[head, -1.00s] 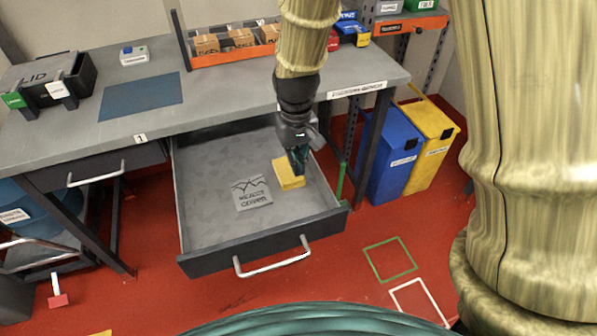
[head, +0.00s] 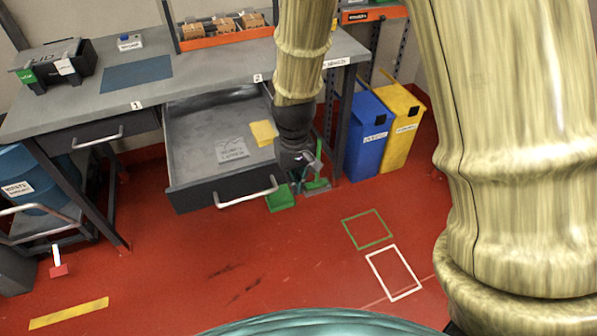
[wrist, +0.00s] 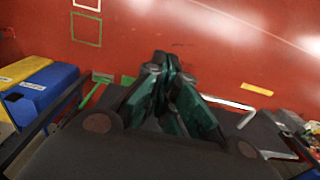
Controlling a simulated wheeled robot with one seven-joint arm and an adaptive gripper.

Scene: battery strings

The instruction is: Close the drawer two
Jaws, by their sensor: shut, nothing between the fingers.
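Drawer two (head: 195,193) is the open drawer under the tabletop, below the label 2 (head: 257,78). It is pulled well out, with a silver bar handle (head: 246,196) on its dark front. A yellow block (head: 263,133) and a grey labelled piece (head: 232,150) lie inside. My gripper (head: 303,182) is shut and empty, at the drawer's right front corner. My arm hides part of the drawer's right side. I cannot tell whether the gripper touches the drawer. The wrist view shows the closed fingers (wrist: 165,65) and a silver handle (wrist: 237,104) to their right.
Drawer one (head: 97,140) to the left looks shut. Blue (head: 366,138) and yellow (head: 401,125) bins stand to the right. A green object (head: 280,198) is near the gripper. Green (head: 367,229) and white (head: 394,272) outlines mark the clear red floor in front.

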